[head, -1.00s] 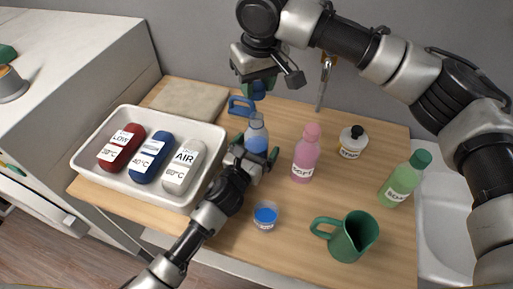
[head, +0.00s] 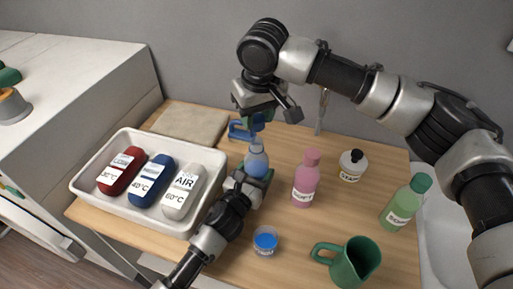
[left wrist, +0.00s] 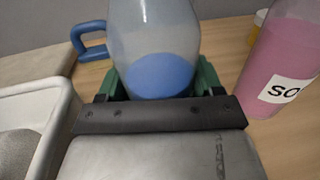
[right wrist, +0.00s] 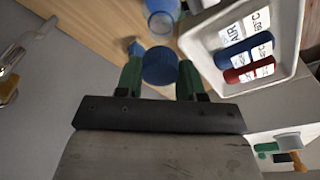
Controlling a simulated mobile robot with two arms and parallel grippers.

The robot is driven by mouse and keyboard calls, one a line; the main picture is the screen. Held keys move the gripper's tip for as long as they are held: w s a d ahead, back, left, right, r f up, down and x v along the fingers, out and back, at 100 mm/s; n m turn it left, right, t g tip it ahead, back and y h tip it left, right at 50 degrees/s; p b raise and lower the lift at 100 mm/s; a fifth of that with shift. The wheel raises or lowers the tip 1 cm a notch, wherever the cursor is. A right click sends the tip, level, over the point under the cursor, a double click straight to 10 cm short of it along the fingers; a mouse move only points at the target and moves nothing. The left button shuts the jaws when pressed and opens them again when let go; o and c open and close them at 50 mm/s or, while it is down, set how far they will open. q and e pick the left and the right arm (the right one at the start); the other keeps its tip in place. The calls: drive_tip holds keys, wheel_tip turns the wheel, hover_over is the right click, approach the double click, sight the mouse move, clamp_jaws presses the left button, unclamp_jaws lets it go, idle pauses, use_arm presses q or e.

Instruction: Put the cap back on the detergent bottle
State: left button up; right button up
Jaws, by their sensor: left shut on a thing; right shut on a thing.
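The clear detergent bottle (head: 257,161) with blue liquid stands upright near the middle of the wooden worktop. My left gripper (head: 250,180) is shut on its lower body; the bottle also shows in the left wrist view (left wrist: 155,50). My right gripper (head: 257,116) is shut on the blue cap (right wrist: 160,66), with a green finger on either side of it. The bottle (right wrist: 162,16) shows beyond the cap in the right wrist view.
A white tray (head: 140,218) with red, blue and white bottles stands left. A pink bottle (head: 305,182), a white black-capped bottle (head: 352,166) and a green bottle (head: 404,205) stand right. A blue-filled cup (head: 265,241) and green jug (head: 352,264) are in front; a blue mug (head: 239,130) is behind.

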sight(256, 141)
drive_tip(key=shift+f, duration=1.7)
drive_tip(key=shift+f, duration=0.1)
drive_tip(key=shift+f, duration=0.8)
drive_tip(key=shift+f, duration=0.55)
